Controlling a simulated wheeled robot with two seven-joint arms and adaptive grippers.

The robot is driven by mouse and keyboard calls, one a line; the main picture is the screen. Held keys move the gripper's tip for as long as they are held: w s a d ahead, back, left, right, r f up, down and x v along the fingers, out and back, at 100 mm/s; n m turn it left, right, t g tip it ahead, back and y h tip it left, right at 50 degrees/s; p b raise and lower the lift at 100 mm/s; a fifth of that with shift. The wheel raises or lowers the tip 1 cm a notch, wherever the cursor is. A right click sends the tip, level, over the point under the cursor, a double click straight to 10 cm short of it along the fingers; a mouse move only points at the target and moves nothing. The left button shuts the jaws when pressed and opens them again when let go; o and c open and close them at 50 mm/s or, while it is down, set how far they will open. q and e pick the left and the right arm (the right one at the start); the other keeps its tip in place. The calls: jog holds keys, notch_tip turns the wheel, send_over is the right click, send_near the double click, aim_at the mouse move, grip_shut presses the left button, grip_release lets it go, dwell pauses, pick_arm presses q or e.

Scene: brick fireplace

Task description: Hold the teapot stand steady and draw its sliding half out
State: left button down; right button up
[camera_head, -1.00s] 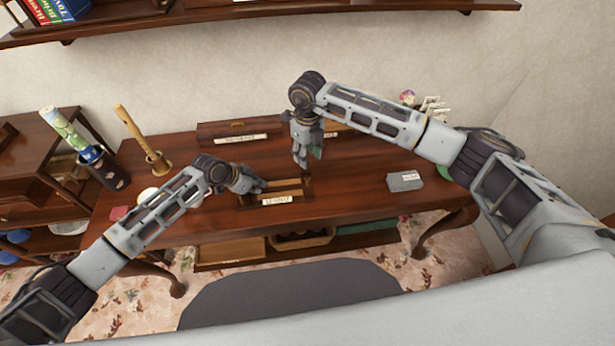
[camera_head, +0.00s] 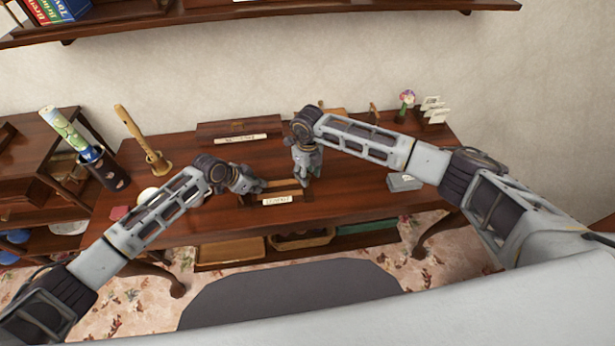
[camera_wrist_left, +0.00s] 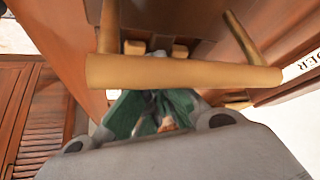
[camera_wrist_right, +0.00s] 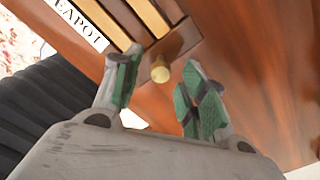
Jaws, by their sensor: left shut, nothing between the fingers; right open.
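The teapot stand (camera_head: 286,183), with pale wooden bars and a white label, lies on the table in the head view. My left gripper (camera_head: 262,187) is at its left end, shut and empty; in the left wrist view a pale round bar (camera_wrist_left: 180,72) crosses just in front of its fingers (camera_wrist_left: 155,112). My right gripper (camera_head: 306,181) is at the stand's right end. In the right wrist view it is open (camera_wrist_right: 158,88), with a round wooden knob (camera_wrist_right: 160,70) on the stand's end between its fingertips, not gripped. The fingers partly hide both ends in the head view.
A dark labelled box (camera_head: 240,131) stands behind the stand on the table (camera_head: 345,190). A grey box (camera_head: 404,182) is to the right. A wooden holder with a stick (camera_head: 157,160) is to the left. Bare tabletop lies between the stand and the grey box.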

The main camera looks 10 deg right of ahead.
jog(key=shift+f, duration=1.15)
grip_shut()
